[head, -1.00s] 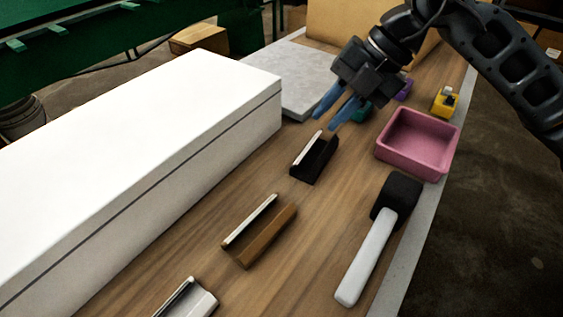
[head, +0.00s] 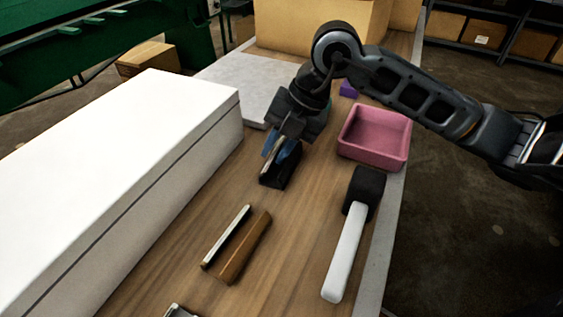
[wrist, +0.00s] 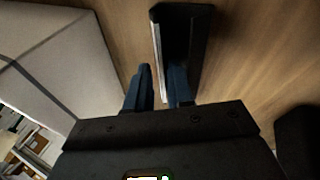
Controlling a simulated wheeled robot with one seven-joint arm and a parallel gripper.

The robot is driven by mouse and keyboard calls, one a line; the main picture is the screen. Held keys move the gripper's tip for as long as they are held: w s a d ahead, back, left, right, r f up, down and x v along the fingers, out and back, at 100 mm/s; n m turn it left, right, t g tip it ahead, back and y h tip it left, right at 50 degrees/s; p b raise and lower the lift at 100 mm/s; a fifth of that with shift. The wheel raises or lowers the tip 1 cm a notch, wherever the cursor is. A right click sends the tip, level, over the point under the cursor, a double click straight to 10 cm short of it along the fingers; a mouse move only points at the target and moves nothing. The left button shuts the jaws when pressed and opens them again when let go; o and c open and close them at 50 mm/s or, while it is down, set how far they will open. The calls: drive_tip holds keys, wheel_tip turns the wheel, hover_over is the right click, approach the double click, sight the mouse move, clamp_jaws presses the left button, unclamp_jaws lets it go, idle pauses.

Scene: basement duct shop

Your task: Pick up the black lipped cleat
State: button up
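The black lipped cleat (head: 278,178) lies on the wooden bench top, a dark channel with a pale lip along one side. In the wrist view the cleat (wrist: 185,45) runs away from my gripper, its pale lip on the left. My gripper (head: 279,153) is down at the cleat's far end in the head view, partly covering it. In the wrist view my gripper (wrist: 161,75) is open, with the left finger outside the pale lip and the right finger over the dark channel. I cannot tell whether either finger touches the cleat.
A brown cleat (head: 246,246) and a white-handled mallet (head: 345,250) lie nearer on the bench. A pink tray (head: 372,158) stands to the right. A long white box (head: 110,165) borders the left. Bare wood lies between cleat and mallet.

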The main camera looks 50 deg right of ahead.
drive_tip(key=shift+c, duration=0.5)
clamp_jaws()
drive_tip(key=shift+r, duration=0.15)
